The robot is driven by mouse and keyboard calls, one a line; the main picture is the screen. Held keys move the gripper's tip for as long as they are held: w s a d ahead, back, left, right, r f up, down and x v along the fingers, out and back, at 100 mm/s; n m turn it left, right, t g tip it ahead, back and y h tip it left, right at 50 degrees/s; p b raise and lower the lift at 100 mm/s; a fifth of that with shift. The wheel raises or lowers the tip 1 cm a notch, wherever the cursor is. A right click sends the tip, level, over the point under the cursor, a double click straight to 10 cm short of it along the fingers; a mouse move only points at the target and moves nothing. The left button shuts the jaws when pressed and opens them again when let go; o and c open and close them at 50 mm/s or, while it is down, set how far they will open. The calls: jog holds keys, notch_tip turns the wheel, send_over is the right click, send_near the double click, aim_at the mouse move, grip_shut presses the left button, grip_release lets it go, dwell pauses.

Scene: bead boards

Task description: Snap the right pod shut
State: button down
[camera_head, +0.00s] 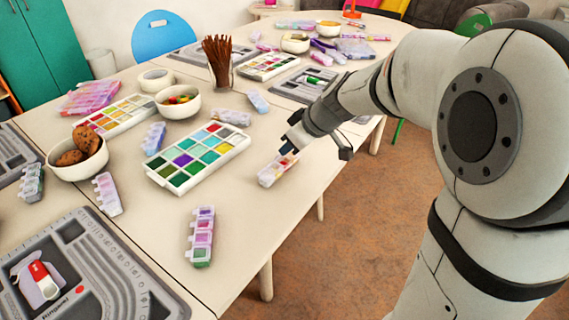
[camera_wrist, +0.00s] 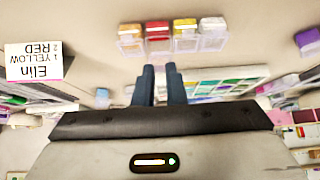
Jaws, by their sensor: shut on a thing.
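The right pod (camera_head: 279,169), a clear strip of small compartments with red and yellow contents, lies near the table's right edge in the head view. The wrist view shows it as a row of compartments (camera_wrist: 158,38) just past my fingertips. My gripper (camera_head: 288,148) points down at the pod's far end in the head view. Its two dark blue fingers (camera_wrist: 161,68) are close together with a narrow gap, shut on the pod. The exact contact and the state of the lids are too small to tell.
A white paint-colour tray (camera_head: 198,157) lies left of the pod. Another pod strip (camera_head: 201,237) lies nearer the front. A name card (camera_wrist: 34,62) reading Elin, yellow, red shows in the wrist view. Bowls and a brush cup (camera_head: 219,73) stand farther back. Bare table lies between the nearer pods.

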jog(key=shift+s+d+f+t+y+b, duration=0.3)
jog(key=shift+f+t+y+b, duration=0.3)
jog(key=shift+b, duration=2.5)
jog(key=shift+s+d+f+t+y+b, duration=0.15)
jog(key=shift+d+f+t+y+b, duration=0.35)
jog(key=shift+b, duration=2.55)
jog(key=shift+s+f+t+y+b, duration=0.2)
jog(key=shift+t+y+b, duration=0.35)
jog(key=shift+b, duration=0.7)
jog(key=shift+s+d+f+t+y+b, duration=0.2)
jog(key=shift+f+t+y+b, duration=0.2)
jog(key=shift+y+b, duration=0.4)
jog(key=c, duration=1.5)
grip_release()
jog(key=shift+w+r, duration=0.1)
jog(key=shift+o, duration=0.2)
